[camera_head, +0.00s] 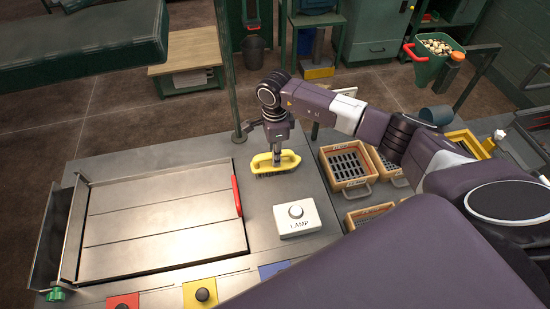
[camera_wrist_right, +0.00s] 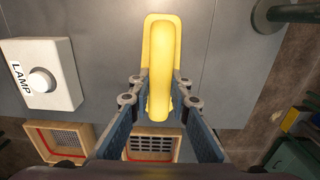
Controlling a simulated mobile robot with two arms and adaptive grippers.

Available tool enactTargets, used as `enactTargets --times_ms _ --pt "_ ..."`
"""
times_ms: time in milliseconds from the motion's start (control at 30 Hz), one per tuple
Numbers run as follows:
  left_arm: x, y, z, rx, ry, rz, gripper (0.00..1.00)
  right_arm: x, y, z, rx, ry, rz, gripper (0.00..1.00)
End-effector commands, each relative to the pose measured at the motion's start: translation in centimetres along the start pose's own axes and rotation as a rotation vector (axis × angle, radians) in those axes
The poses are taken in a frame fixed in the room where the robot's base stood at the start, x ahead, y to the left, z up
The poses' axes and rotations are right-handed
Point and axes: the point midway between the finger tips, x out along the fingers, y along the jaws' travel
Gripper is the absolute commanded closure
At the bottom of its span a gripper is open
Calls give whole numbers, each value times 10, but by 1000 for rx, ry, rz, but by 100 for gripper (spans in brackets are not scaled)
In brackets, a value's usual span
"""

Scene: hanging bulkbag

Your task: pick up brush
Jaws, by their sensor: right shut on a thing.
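The yellow brush (camera_head: 274,162) has a loop handle and dark bristles underneath. In the head view it is at the far right part of the grey worktop, behind the white lamp box. My right gripper (camera_head: 276,150) points down at it from above and is shut on its handle. In the right wrist view the yellow handle (camera_wrist_right: 161,60) runs between the two fingers of my right gripper (camera_wrist_right: 161,85). I cannot tell whether the bristles touch the worktop. My left gripper is not in view.
The white lamp box (camera_head: 297,219) stands in front of the brush. A metal tray with a red handle (camera_head: 237,196) lies to the left. Wooden sieve boxes (camera_head: 346,165) are to the right. A green post (camera_head: 229,70) rises behind. Grey worktop around the brush is clear.

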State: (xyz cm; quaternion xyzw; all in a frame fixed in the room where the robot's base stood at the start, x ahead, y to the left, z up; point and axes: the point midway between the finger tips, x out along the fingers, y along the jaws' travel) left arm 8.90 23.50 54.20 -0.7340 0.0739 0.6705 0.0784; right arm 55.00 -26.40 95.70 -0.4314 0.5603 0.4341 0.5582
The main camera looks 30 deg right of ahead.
Motion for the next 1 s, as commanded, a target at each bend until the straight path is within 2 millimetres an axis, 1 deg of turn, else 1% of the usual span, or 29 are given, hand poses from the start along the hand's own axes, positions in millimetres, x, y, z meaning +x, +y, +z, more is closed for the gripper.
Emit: enactTargets --times_ms 167,267,367,467,600,700,800,900,1000 --pt "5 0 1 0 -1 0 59 -10 -2 1 -1 -2 -3 100" --pt "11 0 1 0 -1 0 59 -22 -2 0 -1 -1 -6 100" --pt "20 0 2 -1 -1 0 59 -41 -2 0 -1 -2 -8 100" --pt "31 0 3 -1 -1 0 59 -68 -2 0 -2 -3 -9 100" --pt "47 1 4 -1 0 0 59 -110 -2 0 -1 -2 -10 100" --pt "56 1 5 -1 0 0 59 -139 -1 0 0 -3 -9 100" --pt "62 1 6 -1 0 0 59 -162 -1 0 -1 -2 -6 100" --pt "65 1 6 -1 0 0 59 -180 0 0 0 -1 -4 100" --pt "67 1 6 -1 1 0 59 -191 0 0 1 0 -2 100"
